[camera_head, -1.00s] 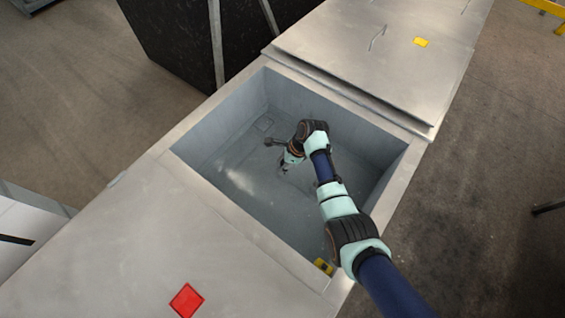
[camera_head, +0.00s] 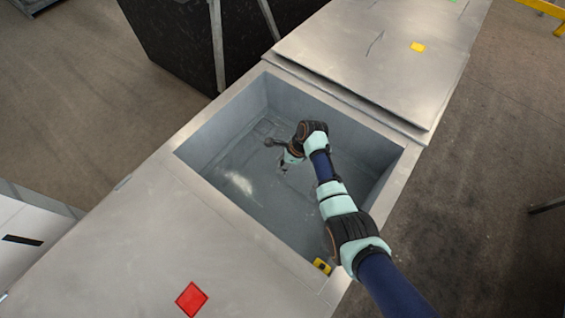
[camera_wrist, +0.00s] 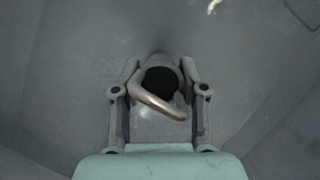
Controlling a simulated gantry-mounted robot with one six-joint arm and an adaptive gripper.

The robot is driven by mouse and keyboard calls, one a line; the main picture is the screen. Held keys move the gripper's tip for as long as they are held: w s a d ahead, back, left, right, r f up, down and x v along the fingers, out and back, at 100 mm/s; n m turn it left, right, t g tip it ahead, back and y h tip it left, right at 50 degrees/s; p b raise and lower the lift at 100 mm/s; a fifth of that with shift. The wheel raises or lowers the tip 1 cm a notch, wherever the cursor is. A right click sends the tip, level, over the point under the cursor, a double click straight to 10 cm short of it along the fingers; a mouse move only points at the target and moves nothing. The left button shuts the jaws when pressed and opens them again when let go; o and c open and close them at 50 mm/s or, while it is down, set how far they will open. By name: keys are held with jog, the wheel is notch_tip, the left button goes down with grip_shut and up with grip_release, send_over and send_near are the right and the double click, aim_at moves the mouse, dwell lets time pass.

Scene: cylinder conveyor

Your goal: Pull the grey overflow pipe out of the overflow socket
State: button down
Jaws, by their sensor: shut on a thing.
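The grey overflow pipe (camera_wrist: 160,58) shows in the wrist view as a round grey tube with a dark open mouth and a bent metal handle (camera_wrist: 160,106) across it. My gripper (camera_wrist: 160,74) is shut on the pipe, with one finger on each side of its upper end. In the head view my gripper (camera_head: 284,168) is low inside the grey basin, and the pipe cannot be made out there. The overflow socket is hidden below the pipe and gripper, so I cannot tell how deep the pipe sits in it.
The open basin (camera_head: 225,125) has steep walls around my arm. Raised metal cover plates (camera_head: 360,62) lie beyond it, and a flat metal top (camera_head: 120,250) with a red diamond (camera_head: 191,299) lies in front. A yellow-black block (camera_head: 321,266) sits at the near corner.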

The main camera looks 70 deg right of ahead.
jog(key=shift+r+p, duration=1.3)
jog(key=shift+p, duration=0.05)
notch_tip(320, 180, up, 5)
jog(key=p, duration=0.5)
